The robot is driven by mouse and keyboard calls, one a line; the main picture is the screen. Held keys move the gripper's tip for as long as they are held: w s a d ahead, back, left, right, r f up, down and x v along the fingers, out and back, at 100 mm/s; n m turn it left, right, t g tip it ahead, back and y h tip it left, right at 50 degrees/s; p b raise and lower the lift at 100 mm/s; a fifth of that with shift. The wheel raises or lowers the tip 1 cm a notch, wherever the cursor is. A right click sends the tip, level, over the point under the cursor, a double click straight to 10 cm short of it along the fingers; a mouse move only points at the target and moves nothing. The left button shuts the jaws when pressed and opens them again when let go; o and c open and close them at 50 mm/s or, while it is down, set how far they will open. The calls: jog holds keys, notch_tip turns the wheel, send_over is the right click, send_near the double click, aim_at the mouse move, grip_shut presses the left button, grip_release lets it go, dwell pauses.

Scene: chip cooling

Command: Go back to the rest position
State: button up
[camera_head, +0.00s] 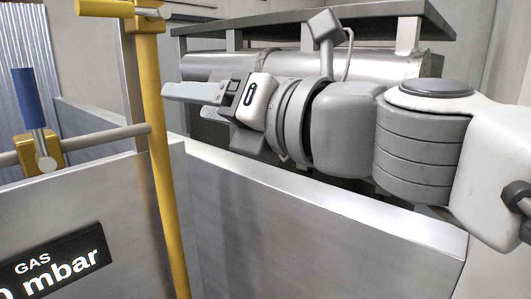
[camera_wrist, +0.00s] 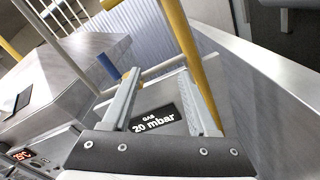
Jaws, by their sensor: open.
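My gripper (camera_head: 190,101) is at the left end of my arm in the head view, in front of a large metal pipe and above a grey metal wall. In the wrist view my gripper (camera_wrist: 168,100) shows two fingers spread apart with nothing between them. Beyond the fingers is a black sign reading "GAS 20 mbar" (camera_wrist: 153,121); part of the sign (camera_head: 57,262) also shows at the lower left of the head view.
A yellow vertical pipe (camera_head: 163,160) stands left of my gripper. A blue-handled valve (camera_head: 30,100) sits on a horizontal pipe at the far left. The large metal pipe (camera_head: 215,67) runs behind my arm. The grey wall (camera_head: 330,215) lies below it.

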jog(key=d+f+n+g+h+b, duration=0.1)
jog(key=d+f+n+h+b, duration=0.2)
jog(key=f+n, duration=0.65)
jog(key=d+f+n+g+h, duration=0.2)
jog(key=d+f+n+h, duration=0.15)
jog(key=f+n, duration=0.65)
jog(key=s+d+f+n+g+h+b, duration=0.1)
jog(key=s+d+f+n+h, duration=0.2)
jog(key=d+f+n, duration=0.3)
jog(key=s+d+f+n+g+h+b, duration=0.1)
jog(key=s+d+f+n+h, duration=0.2)
jog(key=d+f+n, duration=0.4)
notch_tip(320, 180, down, 3)
jog(key=shift+d+r+g+h, duration=0.2)
jog(key=shift+d+g+h, duration=0.3)
jog(key=shift+d, duration=0.45)
jog(key=shift+c, duration=0.7)
jog(key=shift+a, duration=0.15)
